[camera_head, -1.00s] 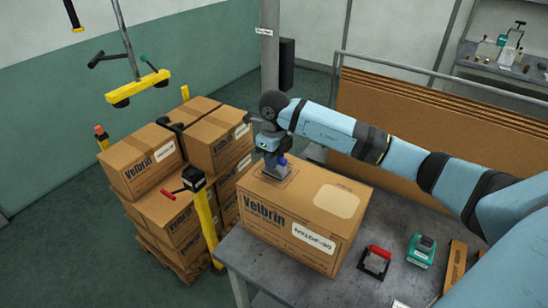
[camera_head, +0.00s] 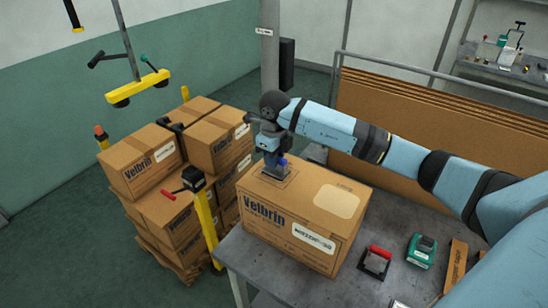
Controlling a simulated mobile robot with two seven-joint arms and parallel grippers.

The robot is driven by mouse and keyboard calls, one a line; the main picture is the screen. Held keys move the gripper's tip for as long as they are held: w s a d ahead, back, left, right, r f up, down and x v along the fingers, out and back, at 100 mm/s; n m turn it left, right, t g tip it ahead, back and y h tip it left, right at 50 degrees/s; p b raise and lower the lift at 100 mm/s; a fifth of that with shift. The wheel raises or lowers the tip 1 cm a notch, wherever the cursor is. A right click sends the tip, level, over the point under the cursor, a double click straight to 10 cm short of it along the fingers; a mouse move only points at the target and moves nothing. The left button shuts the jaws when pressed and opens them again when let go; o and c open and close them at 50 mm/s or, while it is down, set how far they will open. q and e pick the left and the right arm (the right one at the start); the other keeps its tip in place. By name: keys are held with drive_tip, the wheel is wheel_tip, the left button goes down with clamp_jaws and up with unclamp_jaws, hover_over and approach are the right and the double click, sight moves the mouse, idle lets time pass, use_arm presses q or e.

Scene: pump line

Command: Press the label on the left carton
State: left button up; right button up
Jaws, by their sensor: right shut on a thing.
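A brown carton (camera_head: 285,232) printed "Velbrin" stands on the grey table. A white label (camera_head: 314,238) is on its front side, and a pale blank patch (camera_head: 336,201) is on its top. My right gripper (camera_head: 271,153) points down over the carton's back left top corner. It is shut on a small blue and dark tool (camera_head: 273,172), which looks like a stamp. The tool is at a printed outline on the carton top; I cannot tell whether it touches. Other Velbrin cartons (camera_head: 143,163) are stacked at the left. My left gripper is not in view.
A red-handled block (camera_head: 376,261) and a green device (camera_head: 421,250) are on the table (camera_head: 340,290) right of the carton. A yellow post (camera_head: 206,225) stands between stack and table. A yellow lifting bar (camera_head: 138,88) hangs above. Brown sheets (camera_head: 440,130) stand behind.

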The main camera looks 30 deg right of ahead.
drive_tip(key=shift+r+p, duration=1.85)
drive_tip(key=shift+r, duration=1.65)
drive_tip(key=shift+a, duration=0.1)
